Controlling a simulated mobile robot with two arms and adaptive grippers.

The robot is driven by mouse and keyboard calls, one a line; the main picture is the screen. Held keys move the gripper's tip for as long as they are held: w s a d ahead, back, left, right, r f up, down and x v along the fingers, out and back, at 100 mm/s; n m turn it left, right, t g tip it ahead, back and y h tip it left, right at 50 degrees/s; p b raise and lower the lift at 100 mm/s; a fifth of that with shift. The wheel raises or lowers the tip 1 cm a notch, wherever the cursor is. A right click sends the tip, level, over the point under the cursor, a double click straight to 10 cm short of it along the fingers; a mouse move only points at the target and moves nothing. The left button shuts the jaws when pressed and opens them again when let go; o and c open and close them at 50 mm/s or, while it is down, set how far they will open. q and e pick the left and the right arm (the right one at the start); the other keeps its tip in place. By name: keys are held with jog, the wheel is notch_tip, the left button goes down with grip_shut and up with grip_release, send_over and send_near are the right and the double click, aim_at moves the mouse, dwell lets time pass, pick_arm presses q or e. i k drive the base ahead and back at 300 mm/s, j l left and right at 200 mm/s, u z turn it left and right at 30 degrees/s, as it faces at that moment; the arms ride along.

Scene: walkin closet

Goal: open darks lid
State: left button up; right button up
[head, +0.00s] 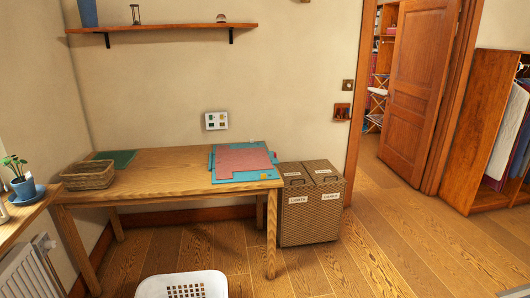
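A brown woven two-part hamper (311,225) stands on the floor at the right end of the wooden table. Its front carries a left label (297,199) and a right label (331,196); the lettering is small, and the right one seems to read DARKS. The right lid (324,176) above that label looks shut, with a small dark handle on it. The left lid (292,170) also looks shut. Neither of my grippers is in view.
The wooden table (172,164) holds a wicker basket (88,177) and a pink folded cloth (243,158) on a teal mat. A white laundry basket (183,284) is on the floor in front. Floor right of the hamper is clear towards the open wooden door (418,85).

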aim_at(322, 172)
jog(key=i+l+z, duration=0.1)
jog(key=i+z, duration=0.25)
jog(key=i, duration=0.2)
jog(key=i+z, duration=0.35)
jog(key=i, duration=0.2)
jog(key=i+j+z, duration=0.25)
jog(key=i+z, duration=0.15)
jog(key=i, duration=0.15)
jog(key=i+l+u, duration=0.2)
jog(key=i, duration=0.4)
jog(key=i+l+u, duration=0.25)
jog(key=i+l, duration=0.2)
jog(key=i, duration=0.15)
jog(key=i+l+u, duration=0.75)
jog(key=l+u, duration=0.25)
jog(key=i+l+u, duration=0.15)
jog(key=l+u, duration=0.15)
